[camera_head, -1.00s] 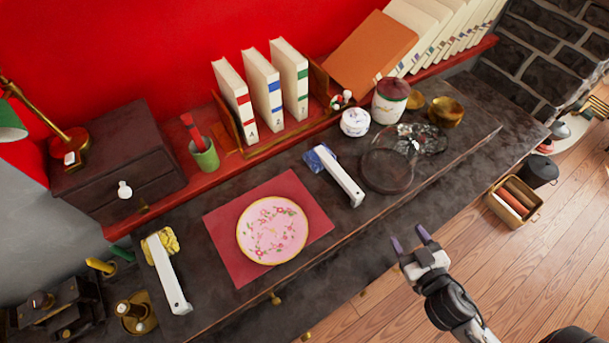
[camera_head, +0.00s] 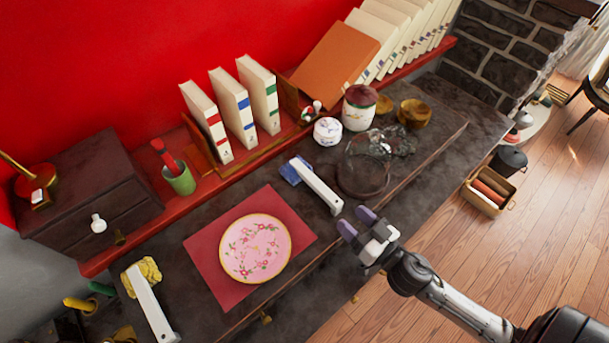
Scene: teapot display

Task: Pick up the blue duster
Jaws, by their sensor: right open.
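The blue duster has a long white handle (camera_head: 317,188) and a blue head (camera_head: 290,172). It lies on the dark tabletop to the right of the pink plate, with its head toward the red ledge and its handle end toward the front edge. My right gripper (camera_head: 357,223) is open and empty, its two purple-tipped fingers just below and to the right of the handle end, apart from it as far as I can tell. My left gripper is not in view.
A glass dome (camera_head: 365,168) lies close right of the duster. A pink flowered plate (camera_head: 255,248) sits on a red mat (camera_head: 205,262) to the left. A yellow duster (camera_head: 150,305) lies further left. A white lidded bowl (camera_head: 327,131) and a jar (camera_head: 359,108) stand behind.

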